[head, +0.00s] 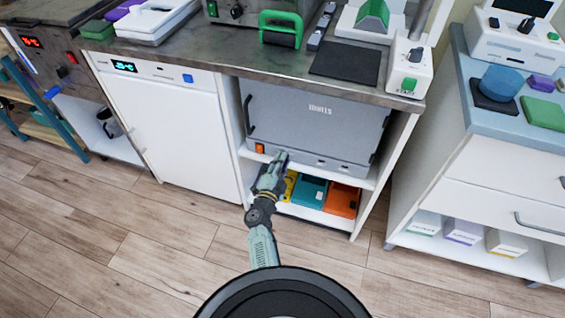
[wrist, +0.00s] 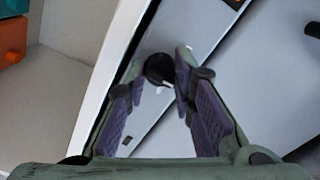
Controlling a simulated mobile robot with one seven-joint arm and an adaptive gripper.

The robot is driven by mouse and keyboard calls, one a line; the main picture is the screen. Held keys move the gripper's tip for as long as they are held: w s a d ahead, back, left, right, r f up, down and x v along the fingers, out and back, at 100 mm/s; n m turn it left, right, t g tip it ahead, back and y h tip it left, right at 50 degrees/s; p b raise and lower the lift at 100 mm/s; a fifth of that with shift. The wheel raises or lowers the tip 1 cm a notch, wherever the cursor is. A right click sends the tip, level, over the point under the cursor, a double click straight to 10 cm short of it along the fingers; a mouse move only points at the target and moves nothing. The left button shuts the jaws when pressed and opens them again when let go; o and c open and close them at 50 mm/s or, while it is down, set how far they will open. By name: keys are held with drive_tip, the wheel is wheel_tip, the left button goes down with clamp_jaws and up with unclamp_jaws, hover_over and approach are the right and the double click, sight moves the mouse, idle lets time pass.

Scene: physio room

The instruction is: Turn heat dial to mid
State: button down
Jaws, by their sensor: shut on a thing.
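A grey cabinet heater (head: 318,125) with a handle and pale lettering stands in the open bay under the counter. Its front has a low control strip with an orange switch (head: 259,148). My gripper (head: 280,157) is at this strip, right of the switch, and hides the part behind it. In the wrist view, a round black dial (wrist: 157,67) with a small white mark beside it sits between the fingertips of my gripper (wrist: 160,72). The fingers are closed on the dial. Its exact setting cannot be read.
Orange, teal and yellow boxes (head: 341,199) lie on the shelf below the heater. A white cabinet (head: 170,118) with a lit display stands to the left. A small white unit (head: 408,72) with its own dial and green button is on the counter. The wooden floor in front is clear.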

drive_tip(key=shift+a, duration=0.1)
drive_tip(key=c, duration=1.3)
unclamp_jaws()
drive_tip(key=shift+c, duration=0.2)
